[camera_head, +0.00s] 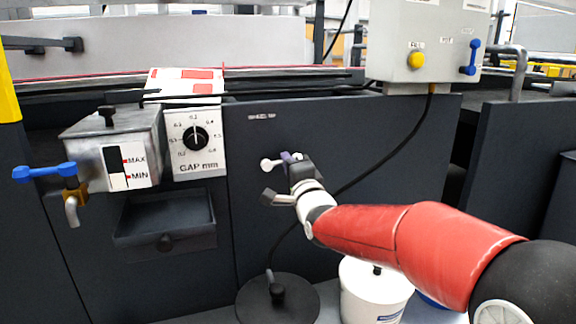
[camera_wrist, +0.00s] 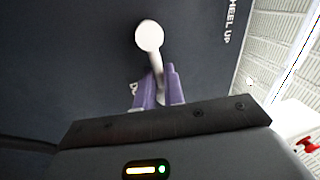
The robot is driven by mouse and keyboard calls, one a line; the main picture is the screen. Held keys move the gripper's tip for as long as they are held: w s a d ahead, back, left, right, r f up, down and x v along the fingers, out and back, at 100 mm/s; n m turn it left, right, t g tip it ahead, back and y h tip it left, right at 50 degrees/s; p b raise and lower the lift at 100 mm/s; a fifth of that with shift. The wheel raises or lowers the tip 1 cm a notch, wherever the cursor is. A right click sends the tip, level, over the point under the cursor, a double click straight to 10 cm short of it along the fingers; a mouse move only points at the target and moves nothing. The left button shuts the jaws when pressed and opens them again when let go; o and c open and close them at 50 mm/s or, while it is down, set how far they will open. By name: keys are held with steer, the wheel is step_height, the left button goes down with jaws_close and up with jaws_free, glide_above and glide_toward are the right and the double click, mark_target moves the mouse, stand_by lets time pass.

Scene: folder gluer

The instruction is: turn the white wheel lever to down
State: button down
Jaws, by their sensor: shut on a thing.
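The white wheel lever (camera_head: 268,163) sits on the dark machine panel, just below a small label. In the head view its round white end points left. In the wrist view the lever (camera_wrist: 150,38) shows as a round white knob with a short white arm running down between purple fingertips. My gripper (camera_head: 291,157) is at the lever, coming from the right. In the wrist view my gripper (camera_wrist: 158,90) is shut on the lever's arm, and its fingers hide part of that arm.
A grey pot (camera_head: 120,150) with a blue-handled tap (camera_head: 45,172) and a gap dial (camera_head: 195,138) are at left. A grey box (camera_head: 430,40) with a yellow button and blue lever is upper right. A white bucket (camera_head: 372,290) and a black round base (camera_head: 277,300) stand below.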

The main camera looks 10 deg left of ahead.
steer(key=shift+f, duration=0.1)
steer(key=c, duration=1.5)
jaws_free()
steer(key=v, duration=0.8)
